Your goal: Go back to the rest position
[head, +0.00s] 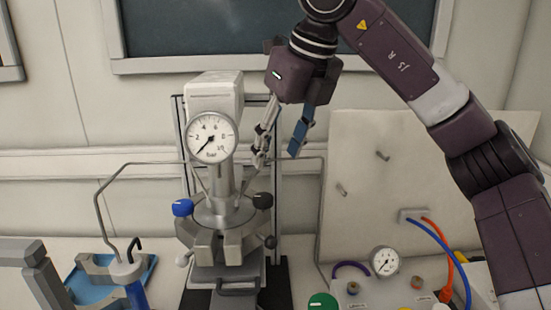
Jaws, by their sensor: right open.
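My right gripper (277,142) hangs from the right arm, which comes in from the upper right. Its fingers point down and stand apart, with nothing visible between them. It is just right of the pressure reactor's round gauge (211,137) and above the reactor head (224,212). One finger overlaps the reactor's rear frame in the picture; whether they touch cannot be told. My left gripper does not show.
The reactor has a blue knob (182,207) and a black knob (262,200). A blue tray (84,291) lies at the lower left. A panel (350,160) with a small gauge (384,260) and blue and orange hoses stands at the right. A dark window (200,28) is behind.

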